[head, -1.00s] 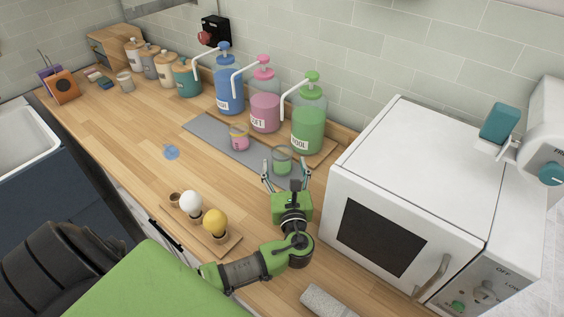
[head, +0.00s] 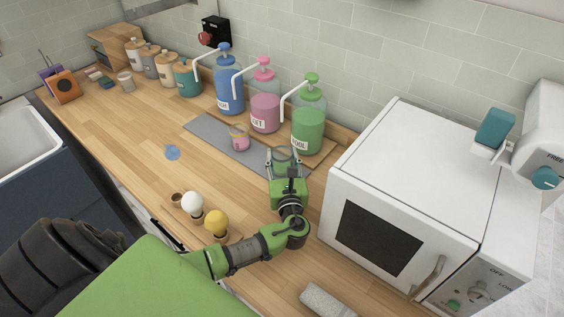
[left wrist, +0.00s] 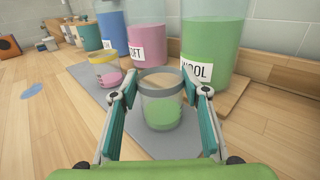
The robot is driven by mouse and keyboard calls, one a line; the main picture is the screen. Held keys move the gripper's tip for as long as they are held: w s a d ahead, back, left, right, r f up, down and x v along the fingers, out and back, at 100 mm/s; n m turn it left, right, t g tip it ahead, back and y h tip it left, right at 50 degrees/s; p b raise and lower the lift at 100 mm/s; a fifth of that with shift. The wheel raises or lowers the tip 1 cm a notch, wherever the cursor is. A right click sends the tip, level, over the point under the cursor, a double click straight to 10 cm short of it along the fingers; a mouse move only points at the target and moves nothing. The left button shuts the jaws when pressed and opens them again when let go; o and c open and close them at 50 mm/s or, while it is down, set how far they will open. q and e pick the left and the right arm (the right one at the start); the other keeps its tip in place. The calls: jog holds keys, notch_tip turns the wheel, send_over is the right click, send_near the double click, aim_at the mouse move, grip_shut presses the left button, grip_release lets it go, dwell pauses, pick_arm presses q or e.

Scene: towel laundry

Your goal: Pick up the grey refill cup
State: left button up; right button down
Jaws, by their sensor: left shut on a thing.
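The grey refill cup (left wrist: 160,104) is a clear cup with a grey rim and green liquid inside. It stands upright on the grey mat (head: 205,126), in front of the green bottle, and also shows in the head view (head: 283,153), partly behind the gripper. My left gripper (head: 284,158) is shut on this cup, with one teal finger on each side of it in the left wrist view (left wrist: 164,92). I cannot see any gap under the cup. My right gripper is not in view.
A yellow-rimmed cup with pink liquid (head: 240,138) stands left on the mat. Blue (head: 229,92), pink (head: 265,108) and green (head: 309,128) pump bottles stand behind. A white microwave-like box (head: 420,170) is close on the right. The wooden counter left of the mat is mostly clear.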

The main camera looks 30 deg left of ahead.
pick_arm(q)
jog(key=shift+r, duration=0.15)
jog(key=shift+r+b, duration=0.3)
jog(key=shift+r, duration=0.3)
jog(key=s+r+b, duration=0.2)
jog(key=s+r, duration=0.9)
jog(key=s, duration=0.3)
jog(key=shift+a+r, duration=0.2)
jog(key=shift+r, duration=0.15)
